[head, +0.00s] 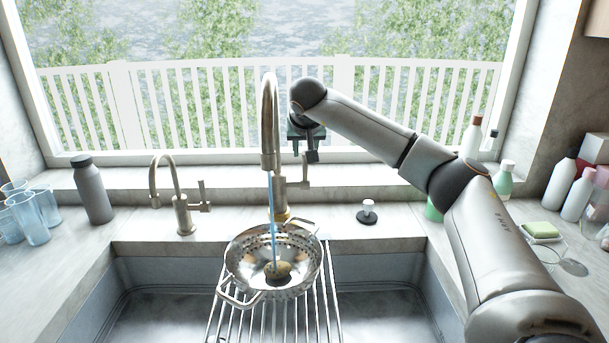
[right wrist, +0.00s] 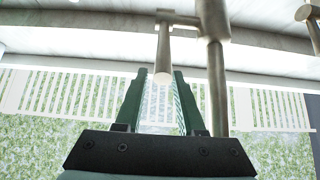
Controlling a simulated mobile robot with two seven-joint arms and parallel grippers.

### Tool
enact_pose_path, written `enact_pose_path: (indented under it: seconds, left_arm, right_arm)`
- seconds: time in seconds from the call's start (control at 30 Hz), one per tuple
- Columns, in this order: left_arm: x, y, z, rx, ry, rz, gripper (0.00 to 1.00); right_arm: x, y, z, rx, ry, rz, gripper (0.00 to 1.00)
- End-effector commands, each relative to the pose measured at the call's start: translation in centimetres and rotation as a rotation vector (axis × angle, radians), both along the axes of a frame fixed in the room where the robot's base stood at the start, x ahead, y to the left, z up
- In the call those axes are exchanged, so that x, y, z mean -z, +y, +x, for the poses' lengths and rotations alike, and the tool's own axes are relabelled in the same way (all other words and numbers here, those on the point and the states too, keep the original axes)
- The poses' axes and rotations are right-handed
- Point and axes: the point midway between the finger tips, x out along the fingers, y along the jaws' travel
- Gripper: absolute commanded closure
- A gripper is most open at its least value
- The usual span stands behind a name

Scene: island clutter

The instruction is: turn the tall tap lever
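The tall tap (head: 269,115) is a brushed-metal gooseneck behind the sink, with a blue stream of water falling from its spout. Its lever (head: 305,172) stands upright on the right side of the tap. My right gripper (head: 309,155) comes down over the lever's top from above. In the right wrist view, my right gripper (right wrist: 160,75) is open, with the lever (right wrist: 163,52) end between its two fingertips; gaps show on both sides. The tall tap's metal column (right wrist: 216,70) is just beside the right finger there. My left gripper is out of view.
A metal colander (head: 240,250) holding a brown potato-like item (head: 278,270) sits on a rack (head: 322,310) over the sink, under the water. A shorter tap (head: 181,205) and grey bottle (head: 90,190) stand left. A soap dish and bottles stand right.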

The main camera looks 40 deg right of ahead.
Motion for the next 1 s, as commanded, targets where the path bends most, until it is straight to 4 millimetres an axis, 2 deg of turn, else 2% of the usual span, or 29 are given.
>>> enact_pose_path:
  seconds: [0.2, 0.67, 1.0]
  left_arm:
    - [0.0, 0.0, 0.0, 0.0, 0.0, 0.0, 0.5]
    - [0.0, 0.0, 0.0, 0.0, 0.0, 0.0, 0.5]
    - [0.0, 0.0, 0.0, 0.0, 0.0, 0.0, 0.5]
  right_arm:
    - [-0.1, -0.5, 0.8, 0.002, 0.066, 0.06, 0.62]
    - [-0.1, -0.7, 0.9, 0.0, 0.09, 0.079, 0.62]
    - [0.1, -1.4, 1.8, 0.003, 0.171, 0.146, 0.62]
